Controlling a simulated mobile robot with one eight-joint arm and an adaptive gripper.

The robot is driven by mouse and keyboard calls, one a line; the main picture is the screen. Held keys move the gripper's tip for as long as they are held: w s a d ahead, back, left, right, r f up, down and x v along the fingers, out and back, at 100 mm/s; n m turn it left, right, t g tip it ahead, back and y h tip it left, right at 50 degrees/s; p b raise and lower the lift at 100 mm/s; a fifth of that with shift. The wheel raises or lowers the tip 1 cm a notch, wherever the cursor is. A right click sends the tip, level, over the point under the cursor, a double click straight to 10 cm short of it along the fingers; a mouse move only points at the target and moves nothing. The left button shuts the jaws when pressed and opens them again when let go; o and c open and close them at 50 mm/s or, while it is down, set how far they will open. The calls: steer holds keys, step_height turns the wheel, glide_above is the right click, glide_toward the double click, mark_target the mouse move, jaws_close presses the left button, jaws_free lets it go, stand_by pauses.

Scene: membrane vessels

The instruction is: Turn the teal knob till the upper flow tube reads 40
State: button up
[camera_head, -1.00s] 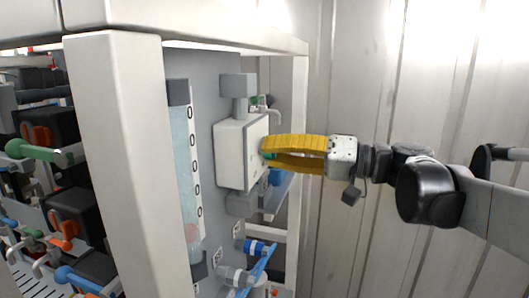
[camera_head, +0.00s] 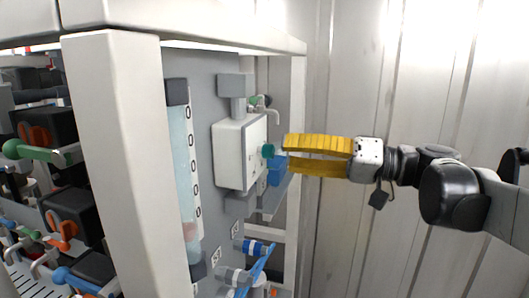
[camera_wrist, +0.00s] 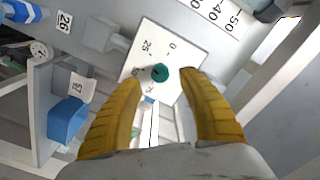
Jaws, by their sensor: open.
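The teal knob (camera_head: 267,151) sticks out of the face of a white box (camera_head: 232,156) on the grey panel. In the wrist view the knob (camera_wrist: 160,73) sits in the middle of a white dial plate (camera_wrist: 166,50) with printed numbers. My gripper (camera_head: 286,154) has yellow fingers, open and empty, their tips a short way right of the knob and apart from it. In the wrist view the fingers stand to either side below the knob. A flow tube (camera_head: 184,170) with pale blue fill and a reddish float low down stands left of the box; its scale is only partly readable.
A white frame post (camera_head: 115,170) stands left of the panel, and another upright (camera_head: 290,200) stands behind the box. Blue-handled valves (camera_head: 255,247) lie below. Open room lies to the right, before the ribbed wall (camera_head: 400,60).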

steer(key=v, duration=0.7)
steer(key=shift+d, duration=0.25)
steer(key=shift+s, duration=0.1)
steer(key=s+a+f+m+g+h+b, duration=0.1)
steer(key=s+a+f+m+h+b, duration=0.2)
steer(key=f+b, duration=0.8)
steer(key=s+a+f+h+b, duration=0.2)
steer(key=s+f+h+b, duration=0.15)
steer(key=f, duration=1.55)
steer(key=s+d+f+h+b, duration=0.2)
steer(key=f+b, duration=0.4)
steer(key=f, duration=0.4)
steer(key=s+d+f+t+h+b, duration=0.1)
steer(key=d+f+h+b, duration=0.3)
steer(key=f, duration=0.7)
steer(key=s+d+f+t+h+b, duration=0.1)
steer(key=s+d+f+h+b, duration=0.2)
steer(key=f+b, duration=0.5)
step_height(320, 180, down, 3)
steer(key=shift+s+r+m+h, duration=0.1)
steer(key=shift+s+m+h, duration=0.2)
steer(key=shift+s+h, duration=0.35)
steer(key=shift+w, duration=0.1)
